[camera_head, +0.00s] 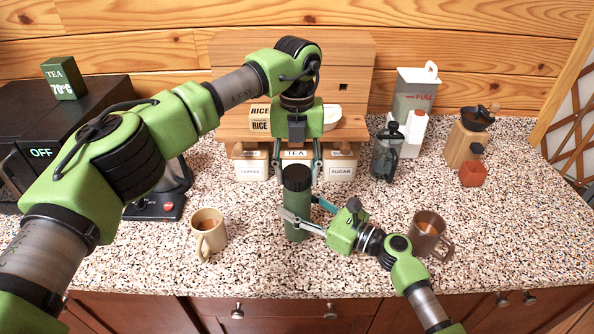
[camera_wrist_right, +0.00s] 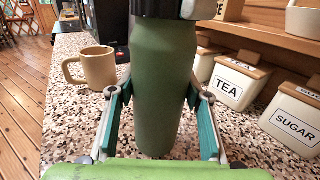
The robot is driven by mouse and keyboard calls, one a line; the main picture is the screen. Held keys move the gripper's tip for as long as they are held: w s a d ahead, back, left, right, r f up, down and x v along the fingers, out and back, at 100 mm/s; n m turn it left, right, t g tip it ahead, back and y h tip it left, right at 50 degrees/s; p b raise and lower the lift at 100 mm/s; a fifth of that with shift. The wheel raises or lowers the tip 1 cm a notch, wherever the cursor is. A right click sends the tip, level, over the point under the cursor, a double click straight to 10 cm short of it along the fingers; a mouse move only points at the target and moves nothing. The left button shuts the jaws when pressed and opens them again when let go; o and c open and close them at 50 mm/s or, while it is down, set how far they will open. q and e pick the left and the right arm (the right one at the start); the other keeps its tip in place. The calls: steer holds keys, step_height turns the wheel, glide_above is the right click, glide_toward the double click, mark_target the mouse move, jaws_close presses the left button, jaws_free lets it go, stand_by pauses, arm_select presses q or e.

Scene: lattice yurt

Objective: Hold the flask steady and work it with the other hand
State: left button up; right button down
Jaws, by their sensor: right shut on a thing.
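The green flask (camera_head: 297,222) stands upright on the speckled counter, with a dark cap (camera_head: 296,178) on top. My right gripper (camera_head: 300,217) is shut on the flask's body from the right. In the right wrist view the flask (camera_wrist_right: 163,90) fills the middle, between the two fingers of my right gripper (camera_wrist_right: 160,120). My left gripper (camera_head: 297,172) points down from above, its fingers spread on either side of the cap. They look apart from the cap in the head view. Part of the flask's body is hidden by the right fingers.
A tan mug (camera_head: 208,236) with tea stands left of the flask, a brown mug (camera_head: 426,236) right. Behind are labelled canisters (camera_head: 250,165), a French press (camera_head: 385,155) and a grinder (camera_head: 463,145). The counter's front edge (camera_head: 290,296) is near.

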arm_select(q)
steer(key=m, duration=0.7)
steer(key=shift+m, duration=0.4)
steer(key=m, duration=0.6)
steer(key=shift+a+m, duration=0.1)
steer(key=shift+m, duration=0.3)
steer(key=o, duration=1.3)
step_height(320, 180, up, 12)
steer(key=shift+w, duration=0.1)
